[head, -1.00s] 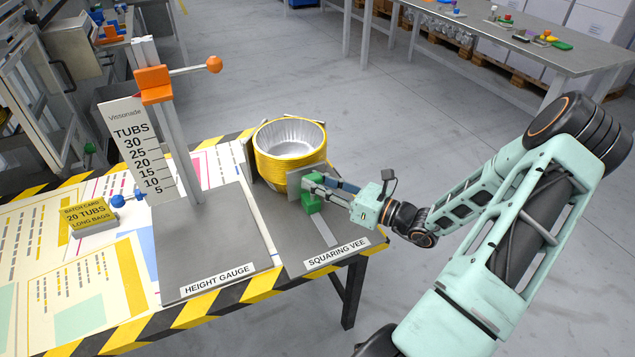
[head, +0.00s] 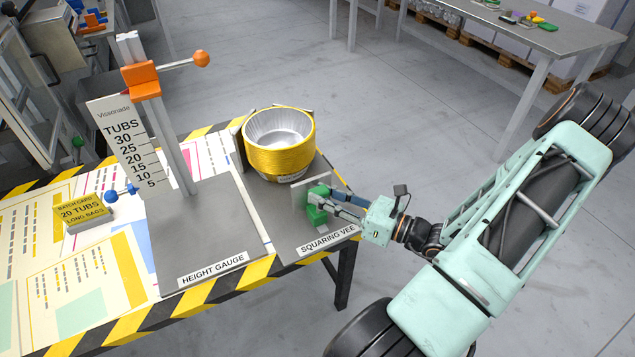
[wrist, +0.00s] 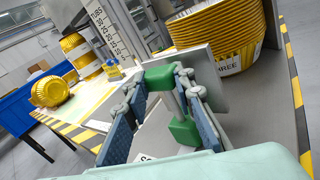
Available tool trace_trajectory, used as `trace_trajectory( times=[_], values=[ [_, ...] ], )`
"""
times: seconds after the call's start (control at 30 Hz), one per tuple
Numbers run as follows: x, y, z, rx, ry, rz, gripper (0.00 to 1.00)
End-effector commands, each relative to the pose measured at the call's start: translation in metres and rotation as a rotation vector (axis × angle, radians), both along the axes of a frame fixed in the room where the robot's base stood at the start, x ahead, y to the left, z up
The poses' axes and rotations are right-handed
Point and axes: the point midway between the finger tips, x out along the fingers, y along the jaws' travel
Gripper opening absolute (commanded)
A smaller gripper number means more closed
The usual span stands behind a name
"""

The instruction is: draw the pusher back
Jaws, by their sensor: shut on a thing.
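The pusher is a grey upright plate (head: 299,192) with a green handle (head: 318,205) on its near side, on the squaring vee (head: 275,222). My gripper (head: 327,200) is shut on the green handle. The wrist view shows the fingers (wrist: 172,105) on either side of the handle's post, between its green top and green base. A stack of yellow-sided foil tubs (head: 280,158) stands upright in the vee behind the plate. A gap shows between the plate and the stack in the head view. The handle is partly hidden by the fingers.
The height gauge (head: 170,130), with an orange slider (head: 140,79) and ball-ended arm, stands left of the vee. A yellow batch card (head: 83,212) sits at the far left. Striped tape marks the bench edge. The floor right of the bench is open.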

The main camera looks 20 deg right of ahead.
Motion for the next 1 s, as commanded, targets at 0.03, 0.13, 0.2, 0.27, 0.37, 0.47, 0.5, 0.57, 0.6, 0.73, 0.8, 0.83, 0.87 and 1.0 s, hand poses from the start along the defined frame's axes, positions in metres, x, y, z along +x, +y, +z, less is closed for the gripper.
trace_trajectory(
  times=[0.03,0.13,0.2,0.27,0.37,0.47,0.5,0.57,0.6,0.73,0.8,0.83,0.87,1.0],
  values=[
    [-0.004,0.0,-0.002,0.0,0.006,0.002,0.0],
    [-0.004,0.0,-0.003,0.0,0.005,0.003,0.0],
    [-0.005,0.0,-0.003,-0.001,0.006,0.003,0.0],
    [-0.005,0.001,-0.003,0.0,0.007,0.003,0.26],
    [-0.005,0.001,-0.003,0.0,0.007,0.003,0.31],
    [-0.004,0.001,-0.002,0.0,0.005,0.003,0.31],
    [-0.004,0.001,-0.002,0.0,0.005,0.003,0.31],
    [-0.004,0.0,-0.002,0.0,0.004,0.003,0.31],
    [-0.004,-0.001,-0.002,0.0,0.003,0.002,0.31],
    [-0.013,-0.008,-0.002,-0.002,0.003,0.001,0.31],
    [-0.023,-0.015,-0.002,-0.003,0.004,-0.001,0.31],
    [-0.028,-0.019,-0.002,-0.002,0.004,-0.002,0.31],
    [-0.033,-0.023,-0.002,-0.002,0.004,-0.002,0.31],
    [-0.059,-0.041,-0.002,-0.003,0.004,-0.002,0.31]
  ],
)
